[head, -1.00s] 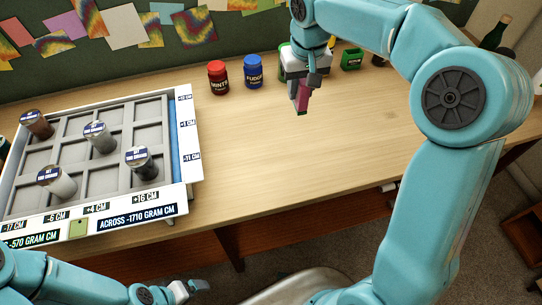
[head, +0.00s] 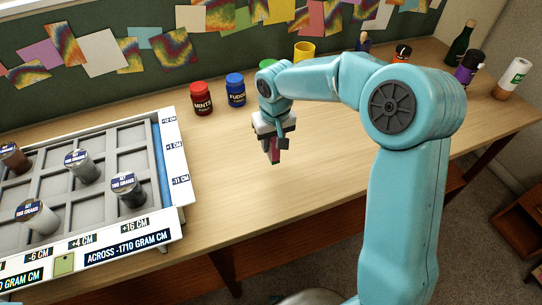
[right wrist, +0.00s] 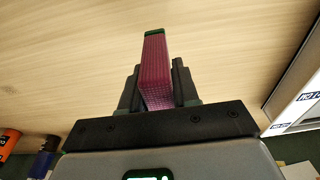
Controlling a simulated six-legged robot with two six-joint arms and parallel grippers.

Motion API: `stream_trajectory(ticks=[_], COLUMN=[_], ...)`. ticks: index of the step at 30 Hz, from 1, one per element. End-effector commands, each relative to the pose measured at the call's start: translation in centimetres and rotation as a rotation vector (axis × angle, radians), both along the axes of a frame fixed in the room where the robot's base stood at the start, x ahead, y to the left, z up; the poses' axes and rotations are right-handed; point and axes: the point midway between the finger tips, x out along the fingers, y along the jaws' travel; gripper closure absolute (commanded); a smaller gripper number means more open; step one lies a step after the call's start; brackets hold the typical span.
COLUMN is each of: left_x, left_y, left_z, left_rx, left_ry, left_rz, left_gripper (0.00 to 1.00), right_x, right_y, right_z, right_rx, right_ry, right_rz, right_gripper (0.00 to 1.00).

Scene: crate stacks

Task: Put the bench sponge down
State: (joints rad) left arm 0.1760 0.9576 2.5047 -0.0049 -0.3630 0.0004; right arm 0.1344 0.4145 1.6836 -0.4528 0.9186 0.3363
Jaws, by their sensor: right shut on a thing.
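The bench sponge is a pink block with a green end. My right gripper (head: 273,146) is shut on the bench sponge (head: 274,158) and holds it pointing down over the bench. In the right wrist view the sponge (right wrist: 155,70) sits between the two dark fingers, its green end outward. I cannot tell whether its lower end touches the wood. The wooden bench top (head: 235,180) is bare around it. My left gripper is out of view.
A white-rimmed tray (head: 176,187) with grey compartments and several weights stands to the left. A red jar (head: 201,99) and blue jar (head: 235,91) stand behind. A yellow mug (head: 304,51) and several bottles stand further right. Bench between tray and gripper is clear.

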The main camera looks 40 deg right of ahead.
Motion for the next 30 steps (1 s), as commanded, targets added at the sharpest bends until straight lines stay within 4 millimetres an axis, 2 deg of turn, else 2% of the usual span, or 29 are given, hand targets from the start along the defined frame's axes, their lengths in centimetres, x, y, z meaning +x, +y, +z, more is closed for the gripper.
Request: stream_trajectory(ticks=[5, 12, 25, 26, 27, 28, 30], left_x=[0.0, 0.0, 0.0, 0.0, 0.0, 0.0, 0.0], left_y=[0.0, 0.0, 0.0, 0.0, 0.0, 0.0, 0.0], left_z=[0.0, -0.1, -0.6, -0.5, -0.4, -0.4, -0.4], left_rx=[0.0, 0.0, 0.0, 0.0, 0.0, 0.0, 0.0], left_ry=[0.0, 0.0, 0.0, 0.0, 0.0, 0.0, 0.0], left_rz=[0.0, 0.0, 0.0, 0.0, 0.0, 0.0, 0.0], left_gripper=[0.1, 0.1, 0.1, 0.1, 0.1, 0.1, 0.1], right_x=[0.1, 0.1, 0.1, 0.1, 0.1, 0.1, 0.1], right_y=[0.1, 0.3, 0.3, 0.3, 0.3, 0.3, 0.3], right_z=[-1.8, -5.4, -6.2, -6.1, -6.0, -6.0, -6.0], right_rx=[-0.001, -0.001, 0.0, 0.0, 0.0, 0.0, 0.0], right_ry=[0.0, 0.001, -0.001, -0.001, -0.001, -0.001, -0.001], right_rz=[0.0, 0.0, 0.0, 0.0, 0.0, 0.0, 0.0], right_gripper=[0.94, 0.94, 0.94, 0.63, 0.5, 0.44, 0.44])
